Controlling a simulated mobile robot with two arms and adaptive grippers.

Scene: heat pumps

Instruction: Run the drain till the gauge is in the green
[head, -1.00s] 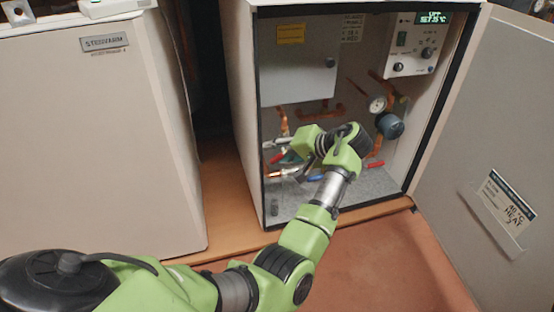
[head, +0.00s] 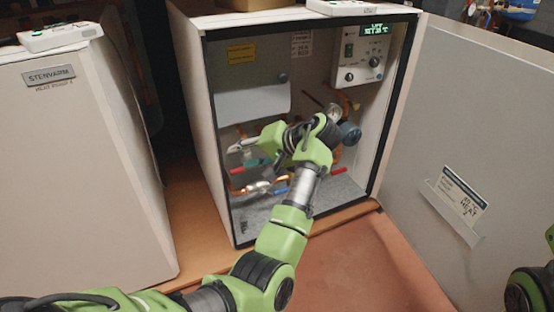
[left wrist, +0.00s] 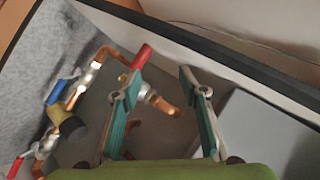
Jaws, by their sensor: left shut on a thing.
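My left gripper (head: 240,147) reaches into the open heat pump cabinet, its fingers among the pipes on the left. In the left wrist view, the gripper (left wrist: 158,88) has its fingers some way apart, with a red valve handle (left wrist: 142,57) at the left fingertip. The grip itself is partly hidden, but it appears to be on this handle. A copper pipe end (left wrist: 166,105) shows between the fingers.
A control panel (head: 367,57) with a lit display sits at the cabinet's upper right. A blue valve handle (left wrist: 63,92) is beside the pipes. The open door (head: 485,130) stands on the right, and another heat pump (head: 75,170) on the left.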

